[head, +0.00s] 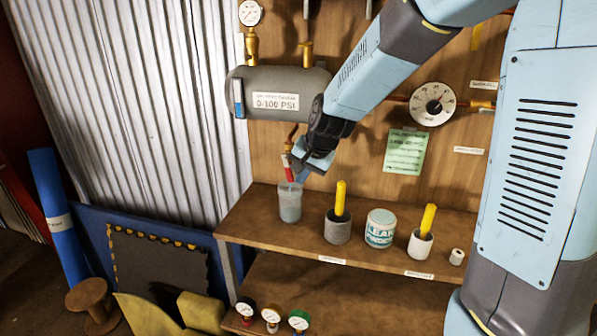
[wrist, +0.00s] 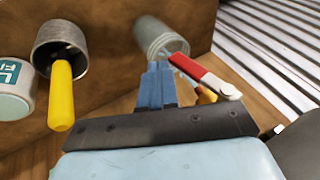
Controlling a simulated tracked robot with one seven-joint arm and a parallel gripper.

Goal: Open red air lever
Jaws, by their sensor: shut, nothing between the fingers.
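The red air lever (wrist: 198,70) shows in the wrist view just right of my gripper's fingers, with a pale round pivot end at its right. In the head view the red lever (head: 287,168) is below the grey tank, partly hidden by my gripper. My gripper (head: 296,174) is shut and empty beside the lever, above the clear jar. In the wrist view its blue fingertips (wrist: 158,70) are together, close to the lever's left end. I cannot tell whether they touch it.
A clear jar (head: 290,203) stands on the shelf under the lever. A grey pot (head: 337,228), a leak-detector tub (head: 381,228) and a white pot (head: 420,243) stand to its right. The grey tank (head: 262,88) hangs above. Corrugated metal (head: 140,100) covers the left wall.

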